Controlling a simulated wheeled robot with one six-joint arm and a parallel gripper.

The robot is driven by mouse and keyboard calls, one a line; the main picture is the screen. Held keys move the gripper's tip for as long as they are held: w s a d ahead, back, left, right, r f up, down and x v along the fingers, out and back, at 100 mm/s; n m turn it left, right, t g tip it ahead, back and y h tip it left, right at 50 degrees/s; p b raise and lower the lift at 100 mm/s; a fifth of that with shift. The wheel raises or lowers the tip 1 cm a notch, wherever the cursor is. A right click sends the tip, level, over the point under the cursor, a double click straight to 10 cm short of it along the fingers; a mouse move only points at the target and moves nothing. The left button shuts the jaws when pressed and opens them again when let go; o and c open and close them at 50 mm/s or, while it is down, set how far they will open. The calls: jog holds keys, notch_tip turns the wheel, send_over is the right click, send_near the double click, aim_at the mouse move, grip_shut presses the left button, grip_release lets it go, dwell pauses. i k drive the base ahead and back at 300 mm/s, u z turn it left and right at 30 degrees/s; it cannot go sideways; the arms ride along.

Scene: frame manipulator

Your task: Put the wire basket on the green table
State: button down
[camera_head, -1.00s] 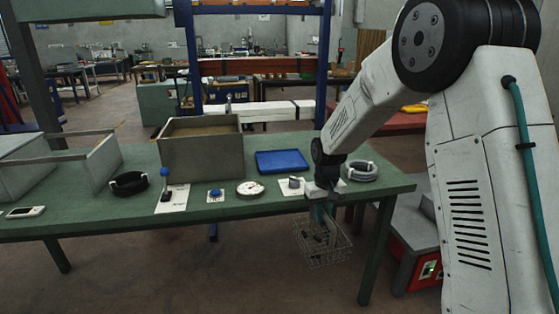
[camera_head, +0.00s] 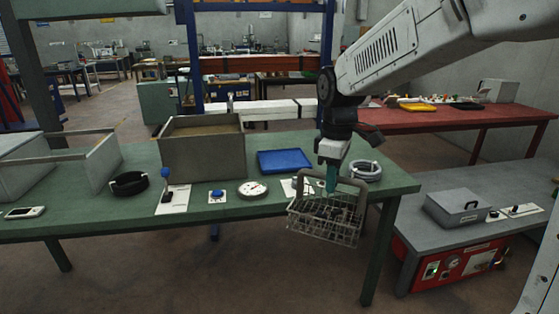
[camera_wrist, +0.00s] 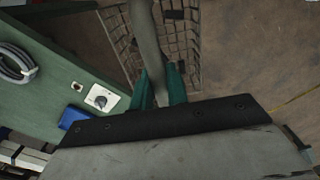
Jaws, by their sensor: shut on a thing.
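The wire basket (camera_head: 325,221) hangs from my gripper (camera_head: 331,178) in front of the right part of the green table's front edge in the head view. It hangs a little tilted, with dark contents inside. My gripper is shut on the basket's thick grey handle; in the wrist view the teal fingers (camera_wrist: 162,88) close on the handle (camera_wrist: 147,45), with the wire mesh (camera_wrist: 188,40) beyond. The green table (camera_head: 110,219) spans the left and middle of the head view. The basket hides part of its front edge.
On the table stand an open grey box (camera_head: 202,150), a blue tray (camera_head: 284,161), a round gauge (camera_head: 252,189), a blue button (camera_head: 217,195), a joystick on a white plate (camera_head: 168,197), a black ring (camera_head: 129,184) and a coiled cable (camera_head: 367,171). Bare green surface lies along the front left.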

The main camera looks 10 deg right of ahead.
aim_at(282, 160)
jog(key=i, duration=1.9)
